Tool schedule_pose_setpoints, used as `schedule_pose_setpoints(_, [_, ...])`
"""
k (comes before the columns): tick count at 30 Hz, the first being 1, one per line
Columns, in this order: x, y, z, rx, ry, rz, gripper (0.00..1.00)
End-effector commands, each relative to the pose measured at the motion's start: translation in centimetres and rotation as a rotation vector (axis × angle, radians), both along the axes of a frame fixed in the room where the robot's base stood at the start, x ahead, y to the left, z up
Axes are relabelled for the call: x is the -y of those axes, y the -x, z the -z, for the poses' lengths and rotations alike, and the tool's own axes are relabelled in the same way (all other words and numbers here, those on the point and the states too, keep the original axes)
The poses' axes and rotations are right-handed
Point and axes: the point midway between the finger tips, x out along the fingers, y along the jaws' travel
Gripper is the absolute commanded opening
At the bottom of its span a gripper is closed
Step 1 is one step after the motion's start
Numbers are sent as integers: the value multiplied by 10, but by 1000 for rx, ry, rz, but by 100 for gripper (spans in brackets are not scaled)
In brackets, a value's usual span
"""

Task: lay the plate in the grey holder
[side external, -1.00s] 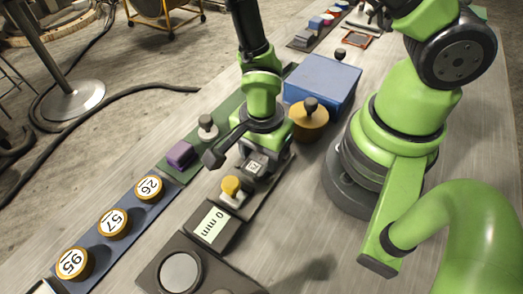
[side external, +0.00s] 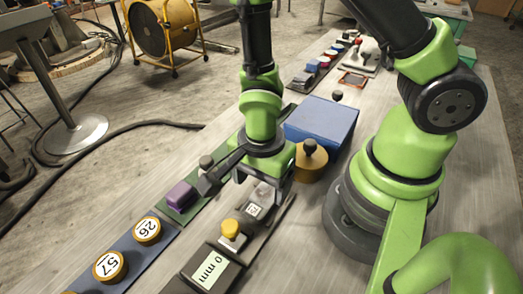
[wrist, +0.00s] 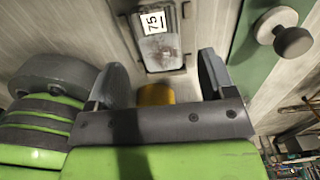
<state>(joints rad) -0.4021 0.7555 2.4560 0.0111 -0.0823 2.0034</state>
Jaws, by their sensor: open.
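The plate (wrist: 160,48) is a worn grey piece with a white label reading 75. It appears to lie flat inside the rim of the dark grey holder (wrist: 182,60). In the side view the plate (side external: 266,194) and holder (side external: 262,238) are below my gripper (side external: 260,184), which partly hides them. My gripper (wrist: 168,88) is open, its two fingers apart with nothing held between them. The plate lies beyond the fingertips in the wrist view. I cannot tell how fully the plate is seated.
A yellow button (side external: 231,229) and a display reading 0 mm (side external: 210,269) stand nearer the camera. A yellow pot with a black knob (side external: 309,167) and a blue box (side external: 322,121) stand behind. A green strip with a purple block (side external: 181,196) lies left.

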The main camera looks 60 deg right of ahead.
Motion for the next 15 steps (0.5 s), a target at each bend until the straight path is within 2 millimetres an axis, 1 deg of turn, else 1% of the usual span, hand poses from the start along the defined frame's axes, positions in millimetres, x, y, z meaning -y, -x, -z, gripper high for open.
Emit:
schedule_pose_setpoints(1, [-1, -1, -10, 8, -2, 1, 76])
schedule_pose_setpoints(6, [-1, -1, -38, 7, -5, 0, 76])
schedule_pose_setpoints(12, [-1, -1, -65, 5, -4, 0, 76])
schedule_pose_setpoints(15, [0, 0, -74, 3, -3, 0, 76])
